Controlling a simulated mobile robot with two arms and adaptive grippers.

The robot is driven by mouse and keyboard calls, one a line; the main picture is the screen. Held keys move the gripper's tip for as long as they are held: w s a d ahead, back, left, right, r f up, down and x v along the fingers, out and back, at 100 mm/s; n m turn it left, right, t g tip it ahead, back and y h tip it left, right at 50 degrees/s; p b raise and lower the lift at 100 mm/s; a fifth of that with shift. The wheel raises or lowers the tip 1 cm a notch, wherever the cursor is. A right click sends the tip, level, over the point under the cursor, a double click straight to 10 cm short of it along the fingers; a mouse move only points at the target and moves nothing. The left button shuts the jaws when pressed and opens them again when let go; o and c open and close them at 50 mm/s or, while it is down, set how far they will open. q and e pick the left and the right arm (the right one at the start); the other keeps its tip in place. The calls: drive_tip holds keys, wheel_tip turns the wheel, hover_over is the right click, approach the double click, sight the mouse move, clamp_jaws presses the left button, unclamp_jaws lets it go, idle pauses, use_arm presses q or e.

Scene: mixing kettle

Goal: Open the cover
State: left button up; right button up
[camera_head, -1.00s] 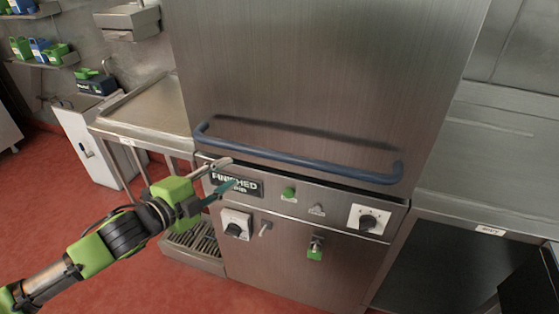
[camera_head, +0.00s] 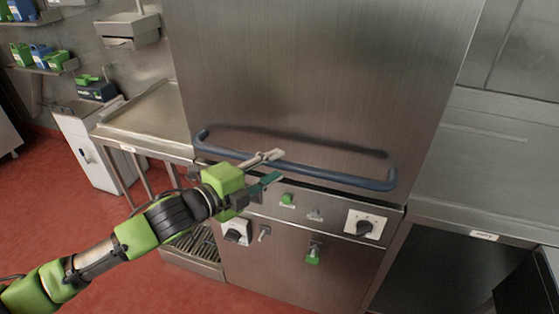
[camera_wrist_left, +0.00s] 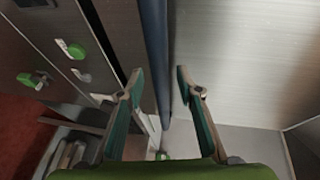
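The cover is a large brushed-steel panel (camera_head: 320,80) that is closed down on the machine. A blue bar handle (camera_head: 335,177) runs along its lower edge. In the left wrist view the handle (camera_wrist_left: 155,50) runs lengthwise in the gap between the fingers. My left gripper (camera_head: 274,168) is open at the left-middle part of the handle, its upper finger overlapping the bar and its lower finger below it. The left wrist view shows its two fingers apart (camera_wrist_left: 160,78). Whether a finger touches the bar cannot be told. My right gripper is not in view.
Below the handle is a control panel with a green button (camera_head: 287,199), a dial (camera_head: 365,225), a rotary switch (camera_head: 236,231) and a green-tipped lever (camera_head: 314,254). A steel side table (camera_head: 150,112) stands left, a dark opening under the counter (camera_head: 440,270) right.

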use_arm(q)
drive_tip(key=shift+x, duration=1.35)
clamp_jaws()
drive_tip(key=shift+r, duration=0.1)
